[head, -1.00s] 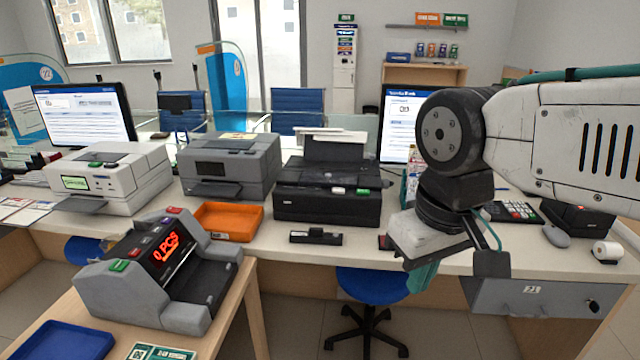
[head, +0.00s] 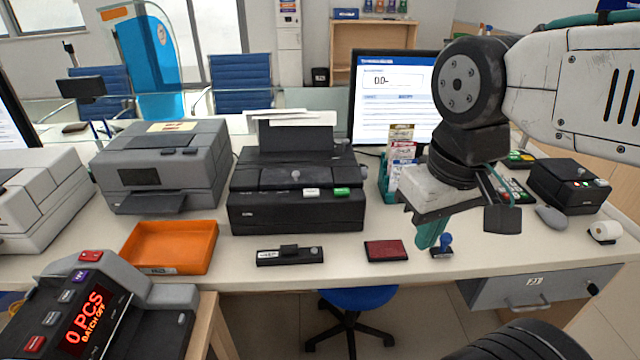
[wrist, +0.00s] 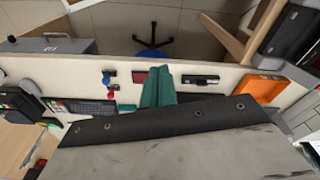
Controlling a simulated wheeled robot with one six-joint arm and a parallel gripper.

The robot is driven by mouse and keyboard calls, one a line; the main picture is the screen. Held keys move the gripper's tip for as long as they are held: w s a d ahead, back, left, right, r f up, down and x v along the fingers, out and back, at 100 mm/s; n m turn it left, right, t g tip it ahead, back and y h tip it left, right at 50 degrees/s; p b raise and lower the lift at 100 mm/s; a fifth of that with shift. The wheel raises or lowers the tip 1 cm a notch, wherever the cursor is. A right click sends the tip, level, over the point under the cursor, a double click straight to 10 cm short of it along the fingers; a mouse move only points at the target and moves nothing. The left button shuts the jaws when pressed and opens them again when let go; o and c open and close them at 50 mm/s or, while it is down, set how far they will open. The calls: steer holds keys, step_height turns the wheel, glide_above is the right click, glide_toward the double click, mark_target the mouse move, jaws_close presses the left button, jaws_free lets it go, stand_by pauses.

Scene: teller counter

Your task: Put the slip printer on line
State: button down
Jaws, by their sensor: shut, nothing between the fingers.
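A black printer (head: 296,190) stands on the counter in the middle of the head view, with paper in its raised back slot and a white and a green button on its front right. A grey printer (head: 163,165) stands to its left. A white printer (head: 45,200) is cut off at the left edge. No readable label tells which is the slip printer. My gripper (head: 431,236), with teal fingers, is shut and empty, pointing down to the right of the black printer, apart from it. Its fingers also show in the wrist view (wrist: 158,85).
An orange tray (head: 170,247), a black hand-sized device (head: 290,255), a red ink pad (head: 386,251) and a blue-handled stamp (head: 443,245) lie along the counter's front. A card holder (head: 402,165) and a monitor (head: 393,95) stand behind. A note counter (head: 90,310) is at lower left.

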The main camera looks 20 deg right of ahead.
steer(key=w+a+m+t+y, duration=0.1)
steer(key=w+a+m+y, duration=0.2)
steer(key=w+a, duration=0.35)
steer(key=m+t, duration=0.6)
steer(key=m, duration=1.3)
glide_above(315, 193)
step_height(315, 193, down, 6)
steer(key=shift+r+y, duration=0.15)
steer(key=shift+y, duration=0.25)
steer(key=shift+f, duration=4.4)
steer(key=shift+f, duration=0.15)
